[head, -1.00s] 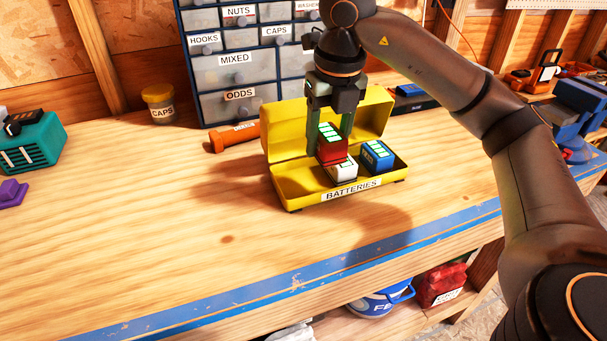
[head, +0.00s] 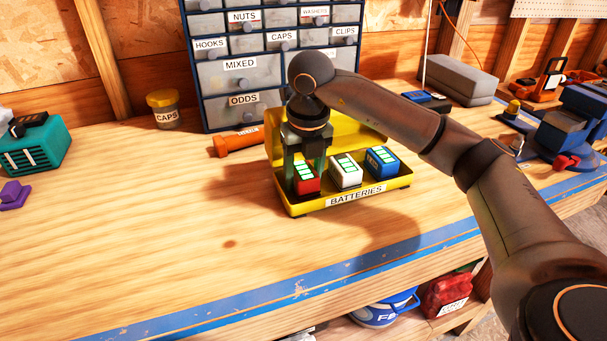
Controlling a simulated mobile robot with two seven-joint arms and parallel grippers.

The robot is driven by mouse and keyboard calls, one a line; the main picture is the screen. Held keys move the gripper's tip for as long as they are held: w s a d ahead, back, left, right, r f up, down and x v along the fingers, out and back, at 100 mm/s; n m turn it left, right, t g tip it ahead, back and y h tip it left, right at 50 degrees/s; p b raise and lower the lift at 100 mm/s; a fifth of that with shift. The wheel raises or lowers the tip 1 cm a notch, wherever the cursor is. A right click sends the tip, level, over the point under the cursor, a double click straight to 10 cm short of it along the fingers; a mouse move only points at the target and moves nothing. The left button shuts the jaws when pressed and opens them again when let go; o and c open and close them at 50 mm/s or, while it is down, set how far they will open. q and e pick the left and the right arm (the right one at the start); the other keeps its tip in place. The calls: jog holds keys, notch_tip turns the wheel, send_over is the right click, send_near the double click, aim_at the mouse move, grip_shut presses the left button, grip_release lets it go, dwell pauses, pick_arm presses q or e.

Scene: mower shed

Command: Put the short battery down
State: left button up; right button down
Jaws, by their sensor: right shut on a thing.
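A red battery (head: 306,185) with a green-and-white top is between the fingers of my right gripper (head: 306,170). It is low inside the left end of the open yellow box labelled BATTERIES (head: 356,197). I cannot tell whether its underside touches the box floor. A white battery (head: 345,177) stands in the middle of the box, and a blue battery (head: 382,165) stands at the right end. The red battery is apart from the white one. My right gripper points down and is shut on the red battery. My left gripper is not in view.
The box's yellow lid (head: 345,127) stands open behind, close to my right arm. An orange tool (head: 236,142), a caps jar (head: 164,110) and a drawer cabinet (head: 241,75) are behind and left. The bench (head: 150,240) is clear at front left.

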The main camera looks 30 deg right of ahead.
aim_at(307, 176)
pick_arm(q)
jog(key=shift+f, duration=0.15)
pick_arm(e)
jog(key=shift+f, duration=0.2)
jog(key=shift+c, duration=2.4)
grip_release()
jog(key=shift+r, duration=0.1)
jog(key=shift+r, duration=0.5)
pick_arm(q)
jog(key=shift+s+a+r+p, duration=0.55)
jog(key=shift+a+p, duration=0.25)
jog(key=shift+p, duration=0.4)
pick_arm(e)
notch_tip(307, 176, up, 11)
jog(key=s, duration=0.1)
jog(key=shift+s+a, duration=0.2)
jog(key=shift+s, duration=0.15)
